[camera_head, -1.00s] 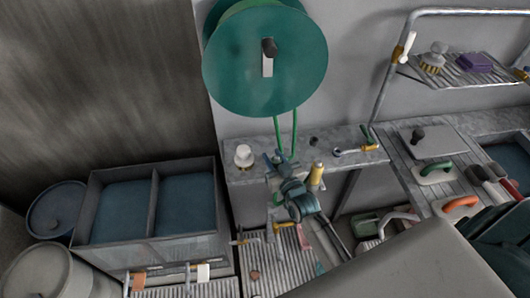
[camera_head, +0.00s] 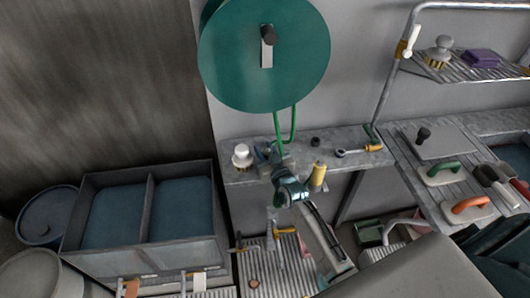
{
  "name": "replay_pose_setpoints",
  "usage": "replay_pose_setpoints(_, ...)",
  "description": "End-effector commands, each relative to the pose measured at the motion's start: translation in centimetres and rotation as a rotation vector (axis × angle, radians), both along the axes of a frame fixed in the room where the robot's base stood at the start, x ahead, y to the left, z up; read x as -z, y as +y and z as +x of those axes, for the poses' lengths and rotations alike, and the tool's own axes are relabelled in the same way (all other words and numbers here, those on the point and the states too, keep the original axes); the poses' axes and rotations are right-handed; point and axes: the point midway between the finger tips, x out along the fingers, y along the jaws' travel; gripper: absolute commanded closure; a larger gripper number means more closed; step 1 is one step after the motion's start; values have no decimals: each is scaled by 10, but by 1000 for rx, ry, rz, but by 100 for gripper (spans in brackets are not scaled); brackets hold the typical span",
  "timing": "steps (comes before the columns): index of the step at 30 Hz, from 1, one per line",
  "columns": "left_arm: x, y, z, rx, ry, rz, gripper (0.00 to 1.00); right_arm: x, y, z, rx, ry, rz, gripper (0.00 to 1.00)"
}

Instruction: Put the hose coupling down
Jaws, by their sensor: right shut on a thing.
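My right gripper (camera_head: 268,158) is over the left part of the grey bench, just right of a white-topped pot. It is shut at the lower end of the green hose (camera_head: 279,128), where the hose coupling is. The coupling itself is mostly hidden by the gripper and is too small to make out. The hose hangs from the large green reel (camera_head: 235,60) on the wall and loops beside the gripper. Whether the coupling touches the bench top (camera_head: 230,172) cannot be told. My left gripper is not in view.
The white-topped pot (camera_head: 242,156) stands close left of the gripper, and a yellow cylinder (camera_head: 317,175) stands close right at the bench's front edge. A small dark knob (camera_head: 315,141) and a yellow-handled tool (camera_head: 372,148) lie farther right, with bare bench between.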

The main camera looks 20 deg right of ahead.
Motion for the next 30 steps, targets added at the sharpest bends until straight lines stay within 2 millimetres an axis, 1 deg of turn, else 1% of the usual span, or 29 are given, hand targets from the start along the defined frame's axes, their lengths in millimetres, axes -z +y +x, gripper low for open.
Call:
replay_pose_setpoints(2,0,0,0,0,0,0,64,0,0,0,0,-1,0,98)
replay_pose_setpoints(6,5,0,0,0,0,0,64,5,0,0,0,0,0,98)
replay_pose_setpoints(7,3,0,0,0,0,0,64,3,0,0,0,0,0,65)
replay_pose_setpoints(8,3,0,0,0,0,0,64,3,0,0,0,0,0,62)
replay_pose_setpoints(16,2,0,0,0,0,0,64,2,0,0,0,0,0,62)
replay_pose_setpoints(19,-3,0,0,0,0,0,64,-3,0,0,0,0,0,62)
replay_pose_setpoints(20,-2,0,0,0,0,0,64,-1,0,-3,0,2,0,62)
replay_pose_setpoints(23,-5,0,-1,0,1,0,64,-1,0,-19,0,2,-1,62)
replay_pose_setpoints(30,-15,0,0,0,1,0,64,-1,0,-71,0,3,-1,62)
